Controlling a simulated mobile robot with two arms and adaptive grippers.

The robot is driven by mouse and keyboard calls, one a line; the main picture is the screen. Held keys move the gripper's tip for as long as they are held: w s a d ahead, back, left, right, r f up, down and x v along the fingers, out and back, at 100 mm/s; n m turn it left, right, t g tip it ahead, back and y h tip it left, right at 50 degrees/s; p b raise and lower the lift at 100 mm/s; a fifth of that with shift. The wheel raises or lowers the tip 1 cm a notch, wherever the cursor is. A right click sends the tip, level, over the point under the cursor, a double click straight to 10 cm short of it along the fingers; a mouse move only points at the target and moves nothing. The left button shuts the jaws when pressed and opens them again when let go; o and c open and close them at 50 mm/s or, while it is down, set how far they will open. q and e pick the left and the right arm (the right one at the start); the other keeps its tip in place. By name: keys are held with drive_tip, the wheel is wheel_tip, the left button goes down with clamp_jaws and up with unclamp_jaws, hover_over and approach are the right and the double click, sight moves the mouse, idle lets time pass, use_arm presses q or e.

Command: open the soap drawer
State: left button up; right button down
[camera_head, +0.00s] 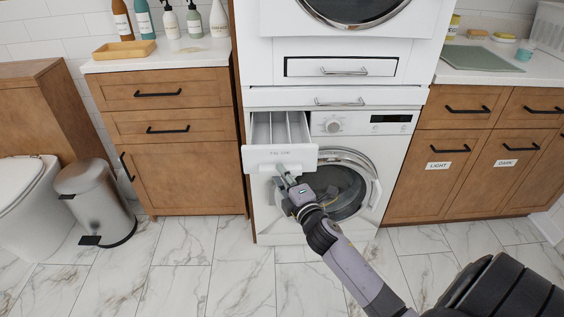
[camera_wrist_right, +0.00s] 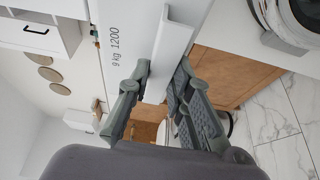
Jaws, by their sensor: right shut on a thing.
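The soap drawer (camera_head: 280,157) of the lower washing machine (camera_head: 332,210) is pulled out, and its white compartments show from above in the head view. Its front panel and white handle (camera_wrist_right: 174,50) show in the right wrist view, with the text "9 kg 1200" beside the handle. My right gripper (camera_head: 283,173) is at the lower middle of the drawer front. In the right wrist view its fingers (camera_wrist_right: 160,92) are on both sides of the handle, shut on it. My left gripper is not in view.
A second machine (camera_head: 345,30) is stacked above, with a slim handled drawer between them. Wooden cabinets (camera_head: 178,150) stand left and labelled ones (camera_head: 437,175) right. A steel bin (camera_head: 92,200) and a toilet (camera_head: 25,190) are at the left. The marble floor in front is clear.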

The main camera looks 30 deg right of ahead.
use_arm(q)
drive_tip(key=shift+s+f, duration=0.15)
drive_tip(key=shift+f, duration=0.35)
use_arm(e)
drive_tip(key=shift+s+a+f, duration=0.3)
drive_tip(key=shift+s+a, duration=0.1)
drive_tip(key=shift+s, duration=0.3)
drive_tip(key=c, duration=1.6)
unclamp_jaws()
drive_tip(key=shift+o, duration=0.4)
drive_tip(key=shift+w, duration=0.1)
drive_tip(key=shift+r, duration=0.15)
drive_tip(key=s+a, duration=0.2)
drive_tip(key=s, duration=1)
